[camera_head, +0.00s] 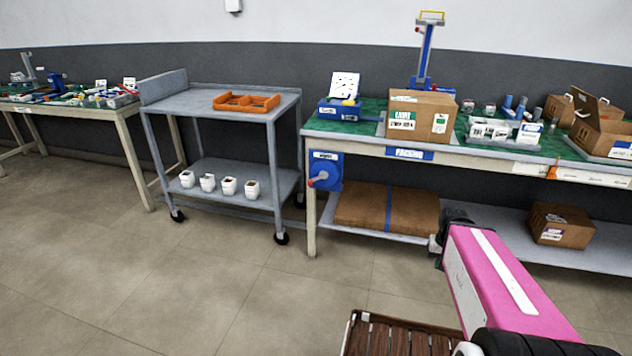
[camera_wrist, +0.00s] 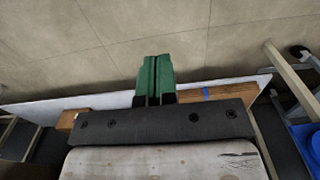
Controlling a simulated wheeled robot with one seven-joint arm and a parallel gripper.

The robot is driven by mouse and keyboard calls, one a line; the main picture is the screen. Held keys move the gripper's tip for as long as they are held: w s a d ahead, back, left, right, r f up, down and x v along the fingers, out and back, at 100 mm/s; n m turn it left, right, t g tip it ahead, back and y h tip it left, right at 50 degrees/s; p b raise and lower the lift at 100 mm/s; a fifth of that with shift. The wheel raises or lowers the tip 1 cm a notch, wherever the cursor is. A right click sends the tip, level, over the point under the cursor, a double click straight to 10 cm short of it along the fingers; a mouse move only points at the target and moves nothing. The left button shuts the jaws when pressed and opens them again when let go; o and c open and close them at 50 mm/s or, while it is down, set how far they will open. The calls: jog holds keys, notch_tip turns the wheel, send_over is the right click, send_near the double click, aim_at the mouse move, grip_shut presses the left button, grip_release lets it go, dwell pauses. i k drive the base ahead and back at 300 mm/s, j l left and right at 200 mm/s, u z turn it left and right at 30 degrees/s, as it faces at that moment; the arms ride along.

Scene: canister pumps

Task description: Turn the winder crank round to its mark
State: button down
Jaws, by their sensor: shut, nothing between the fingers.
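The winder (camera_head: 333,168) is a blue unit on the left end of the packing bench's front, with a white label at its top. Its crank (camera_head: 318,181) shows a reddish knob at the lower left; the mark is too small to make out. A blue part, likely the winder, is cut off at the right edge of the wrist view (camera_wrist: 309,142). My gripper (camera_wrist: 156,62) has green fingers shut together with nothing between them. In the head view it is low in front of the bench, right of the winder and apart from it, mostly hidden by my pink arm.
The packing bench (camera_head: 470,155) holds a carton (camera_head: 420,115) and other goods. Its lower shelf (camera_head: 475,225) carries a flat brown carton (camera_head: 387,208) and a small box (camera_head: 561,225). A grey trolley (camera_head: 205,96) stands to the left. The floor before the winder is clear.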

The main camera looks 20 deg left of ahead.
aim_at(323, 175)
jog(key=i+u, duration=0.15)
jog(key=u, duration=0.25)
jog(key=i+u, duration=0.2)
jog(key=u, duration=0.2)
jog(key=i+u, duration=0.15)
jog(key=u, duration=0.25)
